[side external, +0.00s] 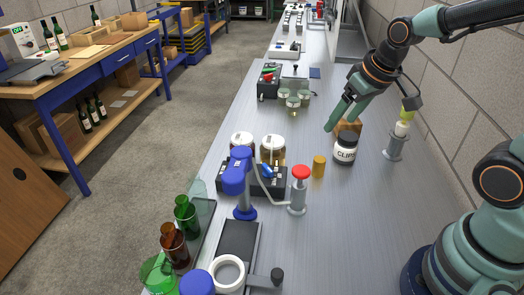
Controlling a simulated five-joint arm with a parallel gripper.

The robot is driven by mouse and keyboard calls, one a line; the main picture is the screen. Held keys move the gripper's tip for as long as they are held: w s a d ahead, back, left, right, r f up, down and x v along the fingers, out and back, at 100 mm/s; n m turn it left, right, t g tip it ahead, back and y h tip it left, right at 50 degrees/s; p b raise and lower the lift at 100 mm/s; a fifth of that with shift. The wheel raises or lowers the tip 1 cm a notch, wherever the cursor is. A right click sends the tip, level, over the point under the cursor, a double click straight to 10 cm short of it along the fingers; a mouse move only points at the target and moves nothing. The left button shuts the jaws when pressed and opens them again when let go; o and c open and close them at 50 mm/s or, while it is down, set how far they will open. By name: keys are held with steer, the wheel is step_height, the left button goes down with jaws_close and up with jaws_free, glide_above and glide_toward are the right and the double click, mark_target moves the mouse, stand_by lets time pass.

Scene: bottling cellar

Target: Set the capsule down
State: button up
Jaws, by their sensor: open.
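A small gold cylinder (319,167), which looks like the capsule, stands upright on the grey metal bench (350,225), left of a dark jar labelled CLIPS (345,149). My gripper (332,128) is above and behind the jar, its green fingers pointing down and to the left. It is open, and I see nothing between its fingers. It is apart from the gold cylinder. The gap between the fingers is hard to see from this side.
A red-topped grey post (299,190) and a blue-headed device (238,180) stand left of the cylinder. A grey stand (395,147) with a yellow-green top is to the right. A tan block (350,125) is behind the jar.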

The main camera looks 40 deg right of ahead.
steer(key=s+a+r+t, duration=0.1)
steer(key=s+a+r, duration=0.1)
steer(key=s+r, duration=0.3)
steer(key=shift+n, duration=0.3)
stand_by(1.0)
